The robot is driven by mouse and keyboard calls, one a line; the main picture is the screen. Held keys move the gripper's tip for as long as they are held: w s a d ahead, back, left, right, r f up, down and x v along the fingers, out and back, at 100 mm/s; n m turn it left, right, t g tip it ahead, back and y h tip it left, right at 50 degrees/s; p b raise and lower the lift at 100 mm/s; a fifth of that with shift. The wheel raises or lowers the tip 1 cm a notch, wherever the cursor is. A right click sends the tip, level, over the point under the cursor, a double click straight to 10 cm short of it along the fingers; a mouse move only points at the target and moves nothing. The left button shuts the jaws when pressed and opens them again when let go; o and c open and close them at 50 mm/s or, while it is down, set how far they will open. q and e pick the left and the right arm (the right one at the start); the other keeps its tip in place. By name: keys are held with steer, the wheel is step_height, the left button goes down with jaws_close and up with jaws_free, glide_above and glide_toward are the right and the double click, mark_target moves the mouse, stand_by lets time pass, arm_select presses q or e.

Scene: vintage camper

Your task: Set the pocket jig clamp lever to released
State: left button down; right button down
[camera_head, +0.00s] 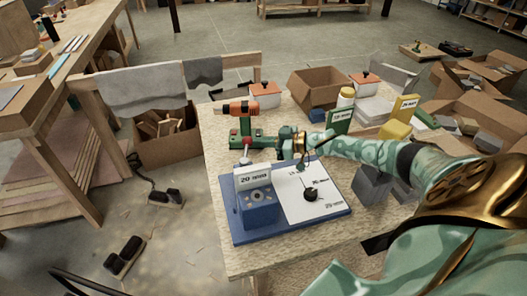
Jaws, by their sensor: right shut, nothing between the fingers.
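The pocket jig stands on the far left part of the workbench. It has a green body (240,127) and an orange-and-grey top part (238,107) lying roughly level. A small reddish knob (247,142) shows low at its front; I take it to be part of the clamp lever, but its setting is too small to read. My right gripper (272,142) reaches in from the right with its fingers shut and empty. Its tips are close to the jig's right side; I cannot tell if they touch. My left gripper is not in view.
A blue base (332,214) with a white dial plate and a "20 mm" block (256,203) stands in front of the jig. Green (339,121) and yellow (404,108) labelled blocks, a bottle (345,98) and a cardboard box (318,88) stand behind my right arm.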

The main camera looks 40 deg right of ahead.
steer(key=w, duration=0.1)
steer(key=w+a, duration=0.1)
steer(key=w, duration=0.1)
steer(key=shift+a+r, duration=0.1)
steer(key=shift+a, duration=0.2)
steer(key=shift+a+r, duration=0.1)
stand_by(0.5)
